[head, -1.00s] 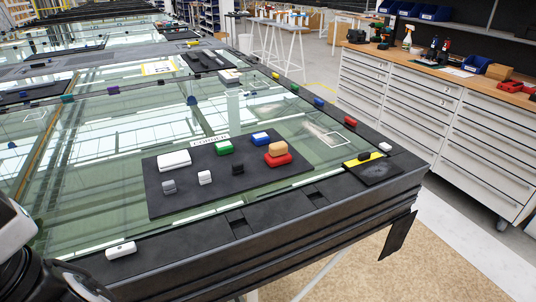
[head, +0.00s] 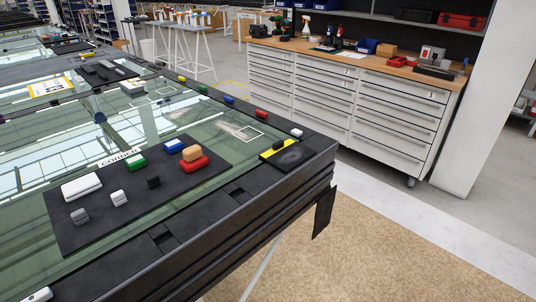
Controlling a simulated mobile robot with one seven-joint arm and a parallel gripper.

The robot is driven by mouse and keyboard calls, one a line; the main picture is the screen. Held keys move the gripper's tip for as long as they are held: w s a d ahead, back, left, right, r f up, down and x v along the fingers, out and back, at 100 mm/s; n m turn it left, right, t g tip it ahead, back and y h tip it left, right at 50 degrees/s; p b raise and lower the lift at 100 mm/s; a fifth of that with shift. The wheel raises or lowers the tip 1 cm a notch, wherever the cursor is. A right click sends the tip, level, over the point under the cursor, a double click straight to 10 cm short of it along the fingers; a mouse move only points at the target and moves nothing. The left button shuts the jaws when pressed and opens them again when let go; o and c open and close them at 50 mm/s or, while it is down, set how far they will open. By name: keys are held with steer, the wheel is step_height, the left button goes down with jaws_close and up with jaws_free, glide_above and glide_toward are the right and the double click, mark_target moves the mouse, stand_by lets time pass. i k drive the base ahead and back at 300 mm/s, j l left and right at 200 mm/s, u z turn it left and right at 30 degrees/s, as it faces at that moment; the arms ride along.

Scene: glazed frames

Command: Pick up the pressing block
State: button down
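A black mat (head: 110,225) lies on the glazed frame in the head view and bears several blocks. On it are a large white block (head: 81,187), a grey block (head: 80,216), a small white block (head: 119,198) and a black block (head: 153,182). Behind them are a green block (head: 135,164), a blue block (head: 174,146) and a red block (head: 194,166) with a tan block (head: 192,153) resting on it. I cannot tell which is the pressing block. My gripper is not in view.
A yellow-and-black pad (head: 285,154) with a small dark piece lies at the frame's right corner. Small coloured blocks line the far edge. A dark flap (head: 324,212) hangs below the corner. A drawer workbench (head: 340,110) stands behind; the floor (head: 380,250) at right is clear.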

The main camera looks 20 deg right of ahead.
mark_target(193, 159)
steer(key=l+u, duration=0.15)
steer(key=l, duration=0.25)
steer(key=k+l+u, duration=0.2)
steer(key=l, duration=0.15)
steer(key=i, duration=1.05)
